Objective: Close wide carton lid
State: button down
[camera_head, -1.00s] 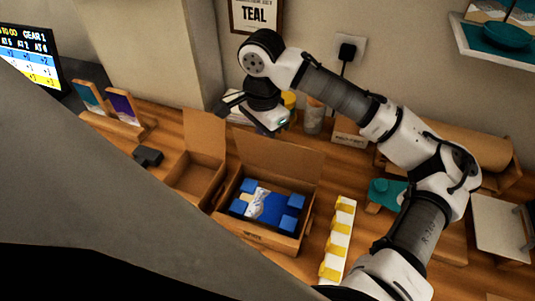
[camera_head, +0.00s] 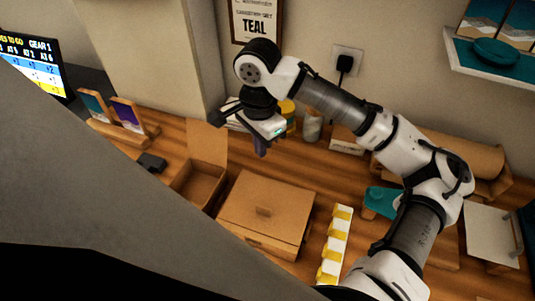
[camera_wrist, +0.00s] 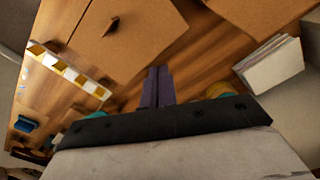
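The wide carton (camera_head: 282,240) stands on the wooden bench in the head view, and its lid (camera_head: 270,195) lies down flat over the top. The lid hides the inside of the carton. A small tab shows near the middle of the lid. In the wrist view the lid (camera_wrist: 140,35) fills the upper left, with the tab (camera_wrist: 112,26) on it. My gripper (camera_head: 261,150) is above the bench behind the carton, apart from the lid. Its two dark fingers (camera_wrist: 158,72) stand side by side, shut with nothing between them.
A smaller carton (camera_head: 195,185) with its lid up stands just left of the wide one. A white strip with yellow blocks (camera_head: 336,245) lies to the right. Jars (camera_head: 312,126) stand at the back, and a teal item (camera_head: 382,200) lies farther right.

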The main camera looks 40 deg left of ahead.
notch_tip(320, 180, up, 6)
jog(key=p, duration=0.3)
jog(key=shift+r, duration=0.1)
dwell(0.8)
